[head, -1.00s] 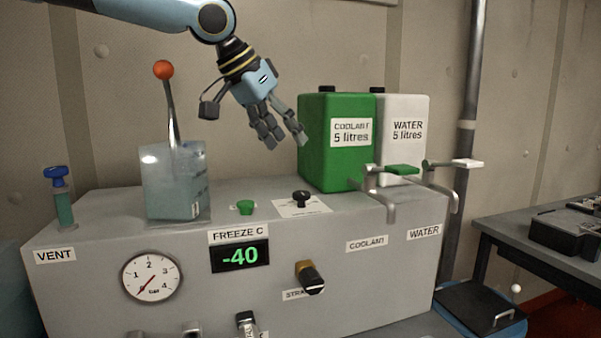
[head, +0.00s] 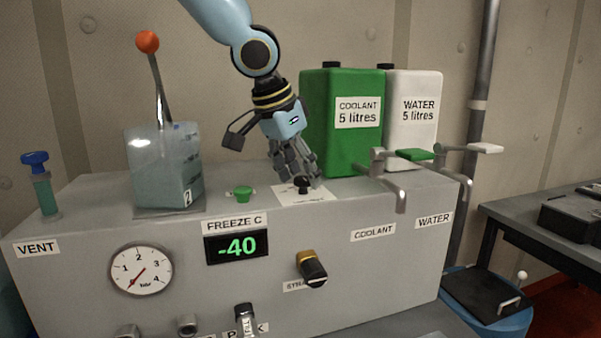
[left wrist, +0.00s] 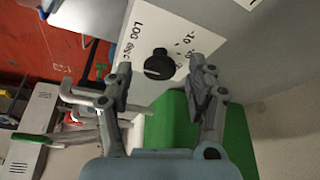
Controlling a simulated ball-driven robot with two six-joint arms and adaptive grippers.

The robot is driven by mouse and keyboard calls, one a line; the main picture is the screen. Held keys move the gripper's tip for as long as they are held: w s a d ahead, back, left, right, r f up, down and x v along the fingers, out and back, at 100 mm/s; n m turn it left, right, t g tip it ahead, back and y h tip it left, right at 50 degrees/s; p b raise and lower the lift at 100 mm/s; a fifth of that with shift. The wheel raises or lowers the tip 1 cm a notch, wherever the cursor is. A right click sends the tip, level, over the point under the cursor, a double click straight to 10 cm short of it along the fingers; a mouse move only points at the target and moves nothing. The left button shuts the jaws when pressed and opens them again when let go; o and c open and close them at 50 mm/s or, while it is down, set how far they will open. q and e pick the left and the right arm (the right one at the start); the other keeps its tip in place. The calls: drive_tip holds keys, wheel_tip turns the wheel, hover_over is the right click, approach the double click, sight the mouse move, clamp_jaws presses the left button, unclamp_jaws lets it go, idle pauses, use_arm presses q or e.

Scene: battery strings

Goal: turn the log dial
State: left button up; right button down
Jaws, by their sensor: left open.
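The log dial (head: 302,184) is a small black knob on a white card (head: 318,196) on top of the grey cabinet. In the left wrist view the dial (left wrist: 159,65) sits on the card marked LOG, with -10 legible beside it. My left gripper (head: 298,180) is open, pointing down just above and behind the dial. In the left wrist view its two fingers (left wrist: 160,85) stand on either side of the dial's line, apart from it as far as I can see. My right gripper is not in view.
A green coolant can (head: 345,145) and a white water can (head: 415,100) stand close behind right, with taps (head: 395,182) in front. A green button (head: 242,192) and a clear box with an orange-knobbed lever (head: 148,42) are left. A strainer knob (head: 311,268) is on the front.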

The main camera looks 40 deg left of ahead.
use_arm(q)
drive_tip(key=shift+w+f, duration=0.1)
drive_tip(key=shift+f, duration=0.15)
